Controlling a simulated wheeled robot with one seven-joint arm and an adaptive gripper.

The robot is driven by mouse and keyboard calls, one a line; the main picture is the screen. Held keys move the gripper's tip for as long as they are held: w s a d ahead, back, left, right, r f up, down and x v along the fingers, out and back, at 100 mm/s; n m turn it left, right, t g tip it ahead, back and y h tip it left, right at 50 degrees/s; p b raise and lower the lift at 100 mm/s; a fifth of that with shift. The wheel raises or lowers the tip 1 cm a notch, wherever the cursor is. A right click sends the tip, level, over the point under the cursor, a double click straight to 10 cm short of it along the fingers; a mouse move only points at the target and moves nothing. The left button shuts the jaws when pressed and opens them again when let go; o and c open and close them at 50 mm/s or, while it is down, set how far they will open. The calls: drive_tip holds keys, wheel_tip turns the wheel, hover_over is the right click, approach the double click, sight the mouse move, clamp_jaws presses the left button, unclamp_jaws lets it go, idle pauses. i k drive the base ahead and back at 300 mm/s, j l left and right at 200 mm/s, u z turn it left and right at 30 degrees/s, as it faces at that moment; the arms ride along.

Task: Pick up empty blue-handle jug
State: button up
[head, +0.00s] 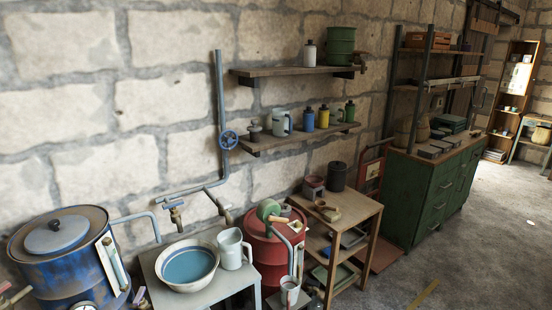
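A pale jug (230,248) stands upright on a small grey table, just right of a bowl. Its handle is on the right side, and the handle colour looks whitish-grey. A second pale jug (281,123) with a bluish-grey tint stands on the lower wall shelf, its handle also to the right. A third, smaller pale vessel (290,291) is at the bottom, under a curved pipe from the red barrel. I cannot tell which handle is blue or whether any jug is empty. My gripper is not in view.
The white bowl (162,270) of blue liquid shares the grey table (245,277). A blue drum (62,260) is left, a red barrel (270,262) and wooden stand (366,211) right. Bottles share the lower shelf (300,138). Open floor (465,262) lies right.

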sight(282, 120)
drive_tip(key=i+l+z, duration=0.15)
drive_tip(key=i+z, duration=0.15)
drive_tip(key=i, duration=0.65)
